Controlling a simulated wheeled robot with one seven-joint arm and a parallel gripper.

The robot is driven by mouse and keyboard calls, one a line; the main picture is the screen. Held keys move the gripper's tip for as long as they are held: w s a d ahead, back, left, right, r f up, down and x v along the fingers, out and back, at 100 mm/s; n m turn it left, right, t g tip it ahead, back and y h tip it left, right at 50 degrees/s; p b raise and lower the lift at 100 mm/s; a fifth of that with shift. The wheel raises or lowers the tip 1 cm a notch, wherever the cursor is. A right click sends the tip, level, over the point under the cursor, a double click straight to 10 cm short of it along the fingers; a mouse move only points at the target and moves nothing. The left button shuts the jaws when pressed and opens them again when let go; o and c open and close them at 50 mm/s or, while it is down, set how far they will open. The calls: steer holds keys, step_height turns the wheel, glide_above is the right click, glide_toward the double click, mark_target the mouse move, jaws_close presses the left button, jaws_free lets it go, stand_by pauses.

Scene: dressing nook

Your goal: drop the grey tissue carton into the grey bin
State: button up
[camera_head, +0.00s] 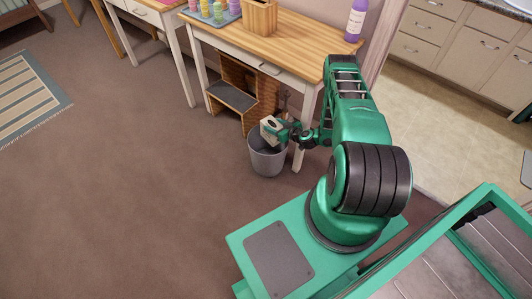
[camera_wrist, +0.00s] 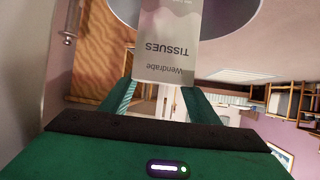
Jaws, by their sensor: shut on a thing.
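The grey tissue carton (camera_head: 269,129) is held over the mouth of the grey bin (camera_head: 268,161) in the head view. My gripper (camera_head: 281,131) is shut on it from the right side. In the wrist view the carton (camera_wrist: 168,52) sits between the fingers of my gripper (camera_wrist: 160,92), its "TISSUES" lettering upside down. The bin stands upright on the carpet. The carton covers part of its far rim, and its inside is only partly seen.
A wooden table (camera_head: 290,40) stands behind the bin, with a leg (camera_head: 301,145) close to its right. A wooden shelf unit (camera_head: 232,92) is under the table. A purple bottle (camera_head: 355,20) and a wooden box (camera_head: 259,17) stand on top.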

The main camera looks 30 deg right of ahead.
steer(key=o, duration=1.4)
steer(key=shift+c, duration=0.2)
steer(key=shift+s, duration=0.1)
steer(key=v, duration=1)
steer(key=shift+s+r, duration=0.2)
steer(key=shift+s, duration=0.05)
steer(key=shift+w+r, duration=0.1)
